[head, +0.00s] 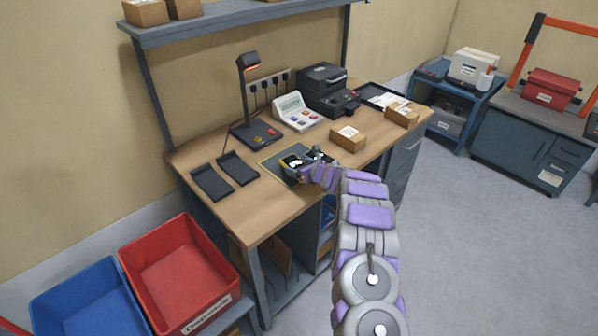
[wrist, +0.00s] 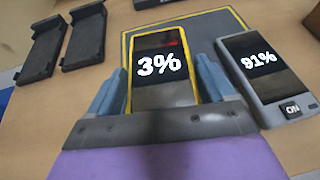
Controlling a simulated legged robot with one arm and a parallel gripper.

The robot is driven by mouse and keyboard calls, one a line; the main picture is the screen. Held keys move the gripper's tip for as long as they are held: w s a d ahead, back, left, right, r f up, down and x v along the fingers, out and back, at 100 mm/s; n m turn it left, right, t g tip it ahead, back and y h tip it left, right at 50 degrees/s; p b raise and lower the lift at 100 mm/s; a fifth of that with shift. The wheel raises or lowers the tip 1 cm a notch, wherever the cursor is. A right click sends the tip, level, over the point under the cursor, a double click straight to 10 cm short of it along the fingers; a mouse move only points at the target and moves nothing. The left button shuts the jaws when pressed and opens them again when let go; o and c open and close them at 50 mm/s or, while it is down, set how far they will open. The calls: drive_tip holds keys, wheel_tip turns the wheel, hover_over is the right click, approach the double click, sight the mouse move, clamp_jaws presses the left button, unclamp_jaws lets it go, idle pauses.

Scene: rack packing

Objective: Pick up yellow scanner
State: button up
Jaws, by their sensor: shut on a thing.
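The yellow scanner (wrist: 160,62) has a yellow rim and a dark screen reading 3%. It lies on the dark mat with a yellow border (wrist: 222,20) on the workbench. My gripper (wrist: 165,85) is shut on it, with a blue-grey finger along each side. In the head view the scanner (head: 291,161) shows small at the end of my arm, with my gripper (head: 297,168) at it. I cannot tell whether it is lifted clear of the mat. A grey scanner (wrist: 262,75) reading 91% lies just right of my gripper.
Two empty black cradles (head: 211,183) (head: 238,168) lie on the bench at left. A black lamp stand (head: 256,132), a white keypad device (head: 297,112), a printer (head: 328,90) and cardboard boxes (head: 348,138) stand behind. Red (head: 180,270) and blue (head: 88,300) bins stand at lower left.

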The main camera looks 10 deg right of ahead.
drive_tip(key=s, duration=0.4)
drive_tip(key=s+a, duration=0.1)
drive_tip(key=s, duration=0.3)
drive_tip(key=s+r, duration=0.1)
drive_tip(key=s, duration=0.4)
drive_tip(key=shift+s+a+p, duration=0.1)
drive_tip(key=shift+a+p, duration=0.25)
drive_tip(key=shift+s+a, duration=0.2)
drive_tip(key=shift+s, duration=0.85)
wheel_tip(320, 180, up, 19)
drive_tip(key=s+a, duration=0.1)
drive_tip(key=s, duration=0.1)
drive_tip(key=s+d+r+m+t+h, duration=0.1)
drive_tip(key=s+d+r+m+h, duration=0.1)
drive_tip(key=s+d+r, duration=0.3)
drive_tip(key=s+r, duration=0.2)
drive_tip(key=s, duration=0.1)
drive_tip(key=shift+d+r+m+h, duration=0.2)
drive_tip(key=shift+d+m+h, duration=0.1)
drive_tip(key=shift+d+h, duration=0.1)
drive_tip(key=shift+a, duration=0.1)
